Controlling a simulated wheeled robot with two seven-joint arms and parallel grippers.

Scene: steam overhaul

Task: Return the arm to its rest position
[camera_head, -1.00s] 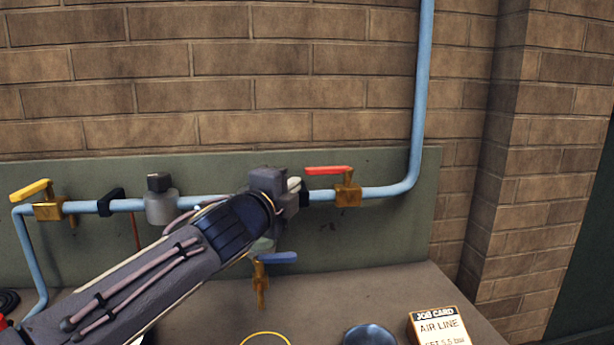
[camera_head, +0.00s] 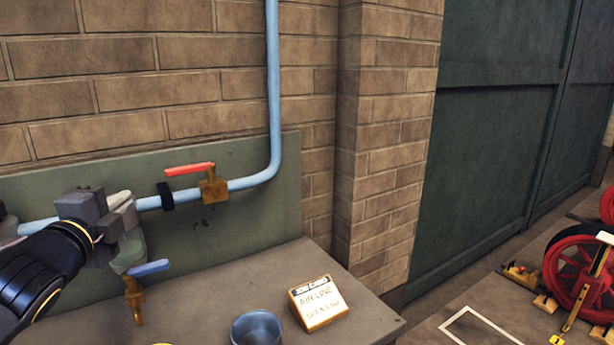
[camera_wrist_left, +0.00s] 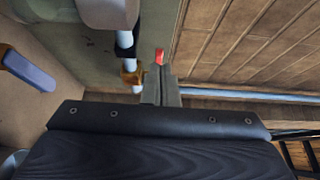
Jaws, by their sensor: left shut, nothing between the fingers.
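My left arm comes in from the left in the head view, in front of the air line. My left gripper (camera_head: 88,210) is in front of the blue pipe, left of the red-handled valve; its fingertips are hard to pick out there. In the left wrist view the fingers (camera_wrist_left: 161,86) are together and empty, and the red lever (camera_wrist_left: 159,56) shows just beyond their tips. I cannot tell any contact. In the head view the red lever (camera_head: 190,169) lies roughly along the pipe on a brass valve body (camera_head: 214,191). My right gripper is out of view.
A blue-handled brass valve (camera_head: 134,300) hangs below a pale bowl-shaped fitting (camera_head: 128,245) close to my gripper. The bench holds a job card (camera_head: 318,304) and a round blue-grey dish (camera_head: 257,330). A red wheeled machine (camera_head: 583,268) stands at the far right. Space above the bench front is clear.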

